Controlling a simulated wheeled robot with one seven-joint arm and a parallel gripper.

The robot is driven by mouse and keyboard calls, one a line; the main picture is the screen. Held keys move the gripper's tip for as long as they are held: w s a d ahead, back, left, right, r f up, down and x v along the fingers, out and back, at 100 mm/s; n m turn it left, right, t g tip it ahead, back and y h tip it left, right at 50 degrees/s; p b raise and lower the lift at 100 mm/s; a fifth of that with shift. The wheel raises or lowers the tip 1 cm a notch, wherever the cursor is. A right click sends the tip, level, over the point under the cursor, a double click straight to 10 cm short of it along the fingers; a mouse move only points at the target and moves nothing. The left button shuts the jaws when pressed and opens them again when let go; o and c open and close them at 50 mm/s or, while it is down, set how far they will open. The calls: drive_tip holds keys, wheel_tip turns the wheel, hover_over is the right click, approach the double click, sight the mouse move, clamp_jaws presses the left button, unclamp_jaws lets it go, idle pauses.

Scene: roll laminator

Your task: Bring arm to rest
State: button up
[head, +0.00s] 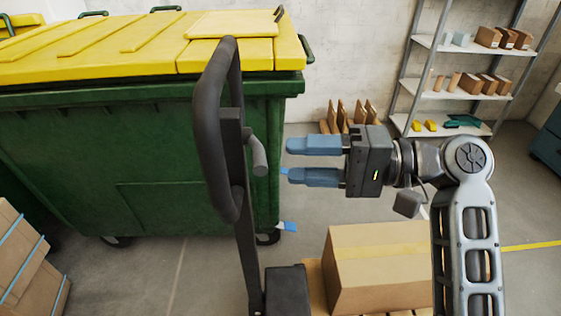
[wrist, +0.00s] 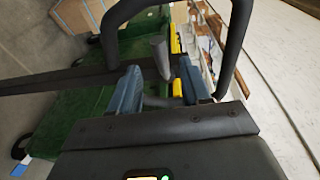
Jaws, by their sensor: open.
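My gripper (head: 290,161) is at the right of centre in the head view, with its two blue fingers apart and pointing left. Nothing is between the fingers in that view. My arm rises from the lower right to the gripper. A black loop handle (head: 207,130) on a dark upright post stands to the left of the fingertips, with a gap in the picture. A short grey lever (head: 258,156) on it points towards the fingers. In the wrist view, the handle (wrist: 236,50) frames the open fingers, and the lever (wrist: 160,58) appears between them; contact cannot be told.
A green bin (head: 140,150) with a yellow lid fills the left. A cardboard box (head: 375,275) lies on a pallet below the gripper. A metal shelf (head: 420,42) with small boxes stands at the back right. Grey floor shows between bin and shelf.

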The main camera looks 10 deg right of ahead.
drive_tip(key=shift+s+d+r, duration=0.1)
drive_tip(key=shift+s+d, duration=0.05)
drive_tip(key=shift+d, duration=0.3)
drive_tip(key=s+d+f+m+t+h, duration=0.1)
drive_tip(key=s+f+m+t+h, duration=0.15)
drive_tip(key=f, duration=0.45)
drive_tip(key=s+d+f+m+t+h, duration=0.15)
drive_tip(key=f+h, duration=0.25)
drive_tip(key=f, duration=0.4)
drive_tip(key=s+d+f+t+h, duration=0.2)
drive_tip(key=s+d+f+h, duration=0.25)
drive_tip(key=s+f, duration=0.4)
drive_tip(key=s+d+r+n+t+h, duration=0.1)
drive_tip(key=s+r+h, duration=0.1)
drive_tip(key=s, duration=0.4)
drive_tip(key=s+d+r+n+h, duration=0.1)
drive_tip(key=s+n+h, duration=0.15)
drive_tip(key=s, duration=0.35)
drive_tip(key=s+r+n+t, duration=0.2)
drive_tip(key=s+r+n, duration=0.2)
drive_tip(key=s+r, duration=0.4)
drive_tip(key=shift+s+a+h, duration=0.35)
drive_tip(key=shift+s, duration=0.35)
